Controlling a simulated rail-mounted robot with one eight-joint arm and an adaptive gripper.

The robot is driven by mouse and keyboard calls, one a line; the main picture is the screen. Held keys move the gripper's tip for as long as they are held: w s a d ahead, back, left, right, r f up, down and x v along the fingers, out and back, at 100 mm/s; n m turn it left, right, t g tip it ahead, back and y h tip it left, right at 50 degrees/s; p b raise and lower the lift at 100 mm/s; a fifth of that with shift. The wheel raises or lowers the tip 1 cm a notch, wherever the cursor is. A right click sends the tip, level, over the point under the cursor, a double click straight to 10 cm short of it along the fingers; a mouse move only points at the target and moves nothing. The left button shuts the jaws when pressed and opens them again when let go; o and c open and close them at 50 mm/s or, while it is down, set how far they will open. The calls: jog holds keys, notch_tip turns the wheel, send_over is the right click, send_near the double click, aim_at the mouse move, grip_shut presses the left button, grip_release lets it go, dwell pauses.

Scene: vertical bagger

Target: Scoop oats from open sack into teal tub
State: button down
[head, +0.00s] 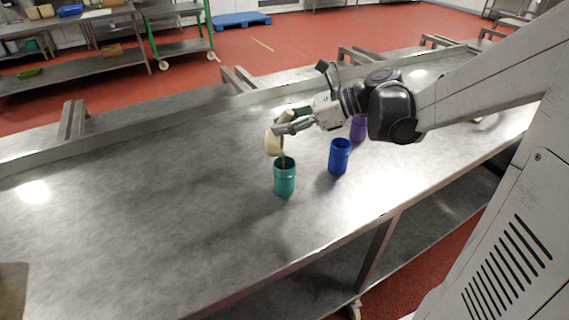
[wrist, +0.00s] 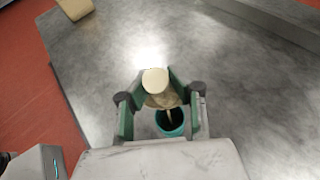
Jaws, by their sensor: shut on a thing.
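My gripper (head: 284,129) is shut on a cream scoop-like container (head: 272,144), which is tipped above the teal tub. In the wrist view my gripper (wrist: 160,100) has its green fingers on either side of the cream container (wrist: 155,82). A thin tan stream runs from the container down into the teal tub (head: 285,178). The tub stands upright on the steel table, and its dark opening shows below the container in the wrist view (wrist: 172,130). How full the tub is cannot be seen. I cannot make out the open sack for certain.
A blue tub (head: 339,158) stands right of the teal tub, and a purple tub (head: 358,128) stands farther back, partly behind my arm. A brownish object (head: 12,292) is cut off at the lower left.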

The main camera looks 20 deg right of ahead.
jog(key=shift+s+d+f+b, duration=0.2)
jog(key=shift+d+b, duration=0.1)
jog(key=shift+b, duration=0.25)
jog(key=shift+d+y, duration=0.1)
jog(key=shift+y, duration=0.3)
jog(key=shift+r, duration=0.15)
jog(key=shift+t+b, duration=0.3)
jog(key=shift+s+d+y+b, duration=0.25)
jog(key=shift+d+y+b, duration=0.2)
jog(key=shift+b, duration=0.25)
